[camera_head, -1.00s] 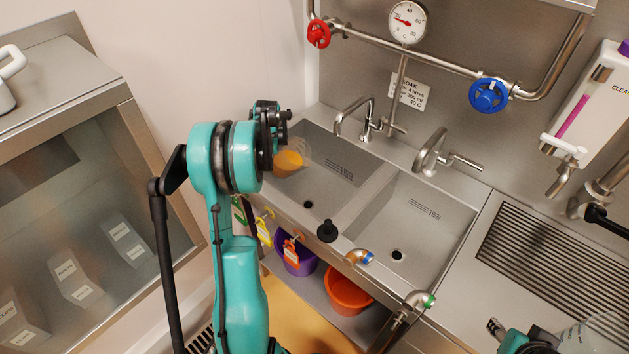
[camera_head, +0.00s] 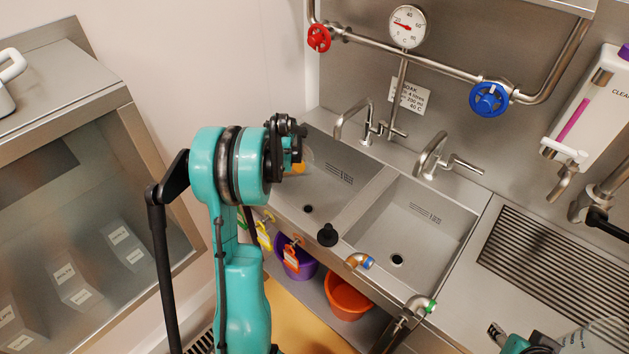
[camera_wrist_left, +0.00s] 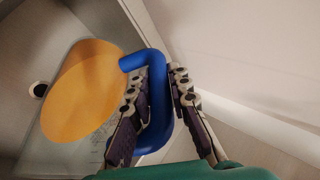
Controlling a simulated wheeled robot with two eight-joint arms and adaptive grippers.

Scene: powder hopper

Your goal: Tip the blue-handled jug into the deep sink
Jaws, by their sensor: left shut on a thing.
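The jug (camera_head: 307,160) is clear, with orange contents; in the head view it is mostly hidden behind my left gripper (camera_head: 292,150). In the left wrist view its blue handle (camera_wrist_left: 157,95) lies between the fingers of my left gripper (camera_wrist_left: 160,105), which is shut on it. A wide orange surface (camera_wrist_left: 82,92) shows inside the jug. The jug is held over the left end of the left sink basin (camera_head: 335,180); its exact tilt is unclear. My right gripper (camera_head: 508,336) is partly in view at the bottom right, and its opening is unclear.
A right basin (camera_head: 410,230) adjoins the left one. Taps (camera_head: 355,118) stand behind them. A black knob (camera_head: 327,235) sits at the front rim. Purple (camera_head: 297,262) and orange (camera_head: 347,298) buckets stand below. A ribbed drainboard (camera_head: 550,265) is at the right.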

